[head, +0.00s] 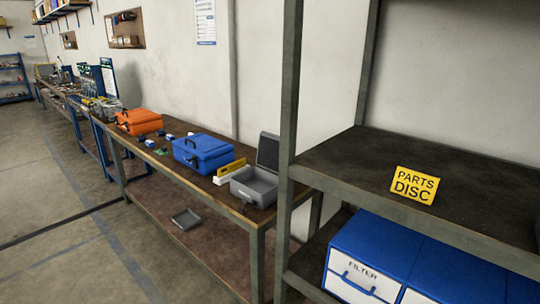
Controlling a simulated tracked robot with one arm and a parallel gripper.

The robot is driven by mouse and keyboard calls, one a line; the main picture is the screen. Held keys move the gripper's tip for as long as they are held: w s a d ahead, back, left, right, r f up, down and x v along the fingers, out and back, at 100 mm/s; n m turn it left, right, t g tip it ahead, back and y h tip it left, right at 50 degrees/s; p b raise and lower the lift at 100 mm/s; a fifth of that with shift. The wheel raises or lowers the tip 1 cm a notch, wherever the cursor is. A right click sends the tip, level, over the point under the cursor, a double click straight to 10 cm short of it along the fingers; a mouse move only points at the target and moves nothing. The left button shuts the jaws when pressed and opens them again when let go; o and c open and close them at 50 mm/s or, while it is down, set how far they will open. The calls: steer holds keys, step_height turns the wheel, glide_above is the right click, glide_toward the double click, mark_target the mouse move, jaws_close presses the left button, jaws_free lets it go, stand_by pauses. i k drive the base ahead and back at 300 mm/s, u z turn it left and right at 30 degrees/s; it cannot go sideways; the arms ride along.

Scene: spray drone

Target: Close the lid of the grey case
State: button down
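The grey case (254,193) sits at the near right end of the long workbench, beside the shelf post. Its lid (268,152) stands open, raised upright at the back. The inside of the case looks empty from here, though part of it is hard to see. The shelf post stands close to its right side. My gripper does not show in the head view.
A blue case (203,152) and an orange case (138,121) stand shut farther along the workbench (170,172). A metal shelf (420,228) with a yellow "PARTS DISC" sign (414,185) and blue-topped drawers (375,243) fills the right. Floor (70,240) at left is clear.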

mark_target(268, 154)
steer(key=u, duration=0.4)
steer(key=i, duration=2.7)
steer(key=z, duration=0.7)
steer(key=i, duration=0.55)
steer(key=z, duration=0.45)
